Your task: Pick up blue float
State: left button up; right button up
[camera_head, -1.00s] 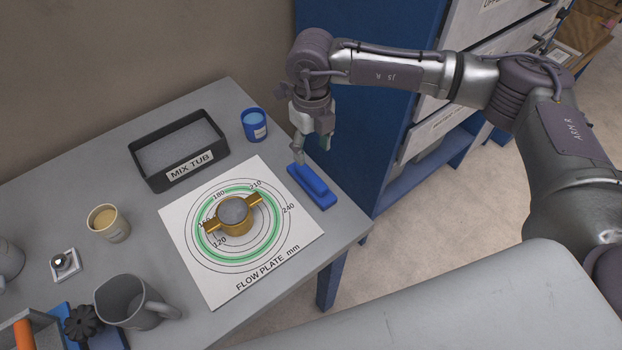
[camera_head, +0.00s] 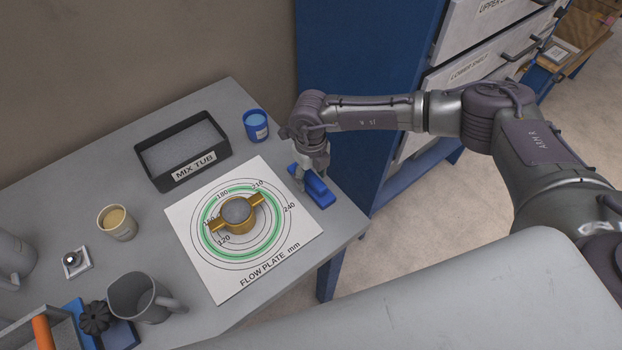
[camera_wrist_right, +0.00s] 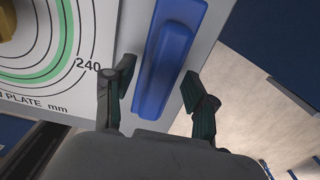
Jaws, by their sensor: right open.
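The blue float (camera_head: 316,190) lies on the grey table near its right edge, to the right of the flow plate. My right gripper (camera_head: 313,177) is over the float and hides part of it in the head view. In the right wrist view the float (camera_wrist_right: 168,55) runs up the picture. The open fingers of my right gripper (camera_wrist_right: 158,95) stand on either side of the float's near end, with no clear contact seen. My left gripper is not in view.
The white flow plate (camera_head: 285,256) holds a brass ring mould (camera_head: 237,214). A blue cup (camera_head: 256,126) and the black mix tub (camera_head: 183,150) stand behind. A beaker (camera_head: 117,223) and a grey mug (camera_head: 140,297) are at left. A blue cabinet (camera_head: 372,60) rises beyond the table's right edge.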

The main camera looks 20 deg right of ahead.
jog(key=shift+c, duration=0.3)
grip_shut()
